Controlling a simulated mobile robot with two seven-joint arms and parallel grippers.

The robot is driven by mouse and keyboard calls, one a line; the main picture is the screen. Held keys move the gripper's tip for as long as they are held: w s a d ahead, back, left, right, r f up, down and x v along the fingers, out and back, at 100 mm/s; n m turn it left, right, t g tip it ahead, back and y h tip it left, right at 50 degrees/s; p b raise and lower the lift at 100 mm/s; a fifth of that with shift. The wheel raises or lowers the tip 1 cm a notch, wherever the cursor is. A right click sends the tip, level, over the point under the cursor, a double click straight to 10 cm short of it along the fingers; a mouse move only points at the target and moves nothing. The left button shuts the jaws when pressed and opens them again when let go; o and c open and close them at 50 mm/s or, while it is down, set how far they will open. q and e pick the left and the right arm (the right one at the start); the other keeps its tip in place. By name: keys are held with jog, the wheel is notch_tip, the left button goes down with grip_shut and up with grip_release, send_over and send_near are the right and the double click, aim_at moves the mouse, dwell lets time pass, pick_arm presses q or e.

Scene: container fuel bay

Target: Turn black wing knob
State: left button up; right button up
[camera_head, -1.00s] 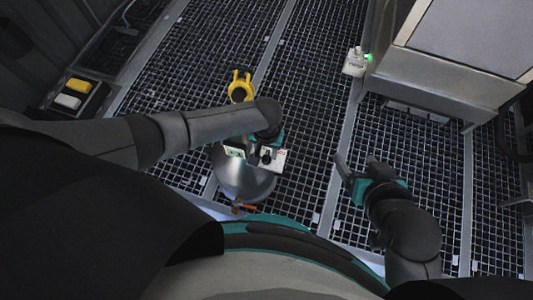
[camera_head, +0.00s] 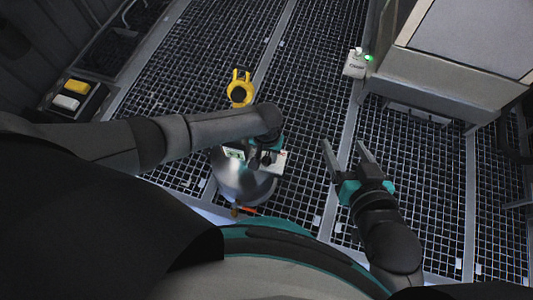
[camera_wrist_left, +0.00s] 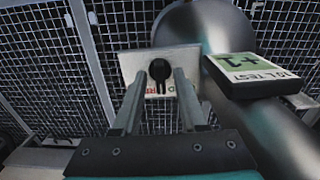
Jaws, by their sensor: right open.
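The black wing knob (camera_wrist_left: 160,72) sits on a white plate (camera_wrist_left: 137,66) with red lettering in the left wrist view. My left gripper (camera_wrist_left: 160,76) is open, with one finger on each side of the knob and visible gaps between. I cannot tell how deep the fingertips reach around it. In the head view my left gripper (camera_head: 264,157) is over the white plate (camera_head: 280,164), and the knob is hard to make out there. My right gripper (camera_head: 344,148) is open and empty above the grating, right of the plate.
A yellow fitting (camera_head: 239,88) is behind. A white box with a green light (camera_head: 355,65) is near the cabinet (camera_head: 440,65). Grating floor lies open between.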

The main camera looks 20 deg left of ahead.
pick_arm(q)
grip_shut()
dwell(0.5)
jog(key=shift+m+p, duration=0.4)
jog(key=shift+p, duration=0.05)
jog(key=m+p, duration=0.1)
jog(key=m, duration=0.1)
jog(key=shift+m, duration=0.3)
jog(key=shift+m+p, duration=0.4)
jog(key=shift+m, duration=2.3)
pick_arm(e)
jog(key=s+d+g+h, duration=0.3)
jog(key=s+d+g, duration=0.1)
jog(key=d+g, duration=0.1)
jog(key=shift+d, duration=0.75)
jog(key=shift+s+f, duration=0.1)
jog(key=shift+s, duration=0.1)
